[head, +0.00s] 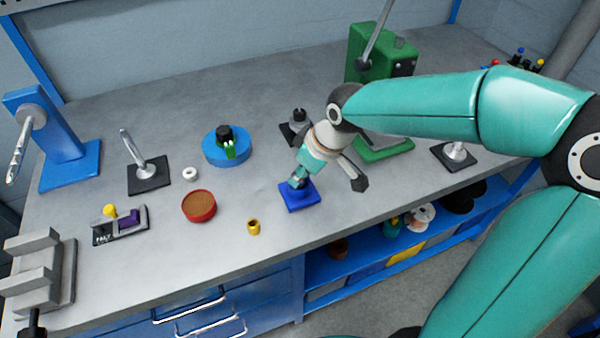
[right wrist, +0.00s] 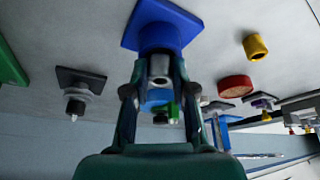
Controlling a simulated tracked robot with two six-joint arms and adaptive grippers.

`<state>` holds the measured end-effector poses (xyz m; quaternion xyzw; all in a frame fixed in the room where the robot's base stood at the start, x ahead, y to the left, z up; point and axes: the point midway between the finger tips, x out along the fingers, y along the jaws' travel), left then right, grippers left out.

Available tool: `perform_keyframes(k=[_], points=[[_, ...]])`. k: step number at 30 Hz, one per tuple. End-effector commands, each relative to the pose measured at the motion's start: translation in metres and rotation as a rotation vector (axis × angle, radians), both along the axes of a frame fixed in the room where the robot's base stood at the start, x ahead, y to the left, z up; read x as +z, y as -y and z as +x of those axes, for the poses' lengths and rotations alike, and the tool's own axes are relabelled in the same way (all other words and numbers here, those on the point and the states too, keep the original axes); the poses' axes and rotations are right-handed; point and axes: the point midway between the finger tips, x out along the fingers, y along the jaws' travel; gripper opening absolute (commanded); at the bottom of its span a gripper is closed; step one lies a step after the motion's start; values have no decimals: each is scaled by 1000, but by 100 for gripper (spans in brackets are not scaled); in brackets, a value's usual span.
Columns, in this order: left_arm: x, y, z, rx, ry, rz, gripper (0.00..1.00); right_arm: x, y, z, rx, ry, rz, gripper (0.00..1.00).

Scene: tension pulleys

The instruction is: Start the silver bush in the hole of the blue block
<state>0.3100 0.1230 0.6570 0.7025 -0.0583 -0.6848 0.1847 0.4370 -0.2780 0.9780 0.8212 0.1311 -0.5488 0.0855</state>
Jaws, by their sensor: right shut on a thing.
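The blue block (head: 299,201) sits on the bench near its front edge, with a square base and a raised round part. My right gripper (head: 299,181) points down over it, its fingertips close to the block's top. In the right wrist view the gripper (right wrist: 158,72) is shut on the silver bush (right wrist: 160,66), a short metal sleeve. The bush's far end meets or nearly meets the raised part of the blue block (right wrist: 163,38). The hole is hidden, so I cannot tell whether the bush is inside it. My left gripper is not in view.
A yellow bush (head: 253,227) and a red round dish (head: 199,206) stand left of the block. A blue round holder (head: 225,147) and a black-based post (head: 296,130) stand behind. A green machine (head: 378,60) stands at the back. The bench between block and dish is mostly clear.

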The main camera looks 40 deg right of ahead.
Motion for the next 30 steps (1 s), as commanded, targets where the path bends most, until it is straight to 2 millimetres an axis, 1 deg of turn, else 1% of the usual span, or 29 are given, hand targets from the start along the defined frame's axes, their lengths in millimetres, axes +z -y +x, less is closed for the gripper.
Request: perform_keyframes(k=[13, 20, 30], points=[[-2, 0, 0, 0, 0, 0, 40, 0, 0, 0, 0, 1, 0, 0], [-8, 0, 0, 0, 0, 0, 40, -6, 0, 0, 0, 1, 0, 0], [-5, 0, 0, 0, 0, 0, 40, -3, 0, 1, 0, 0, 0, 0]])
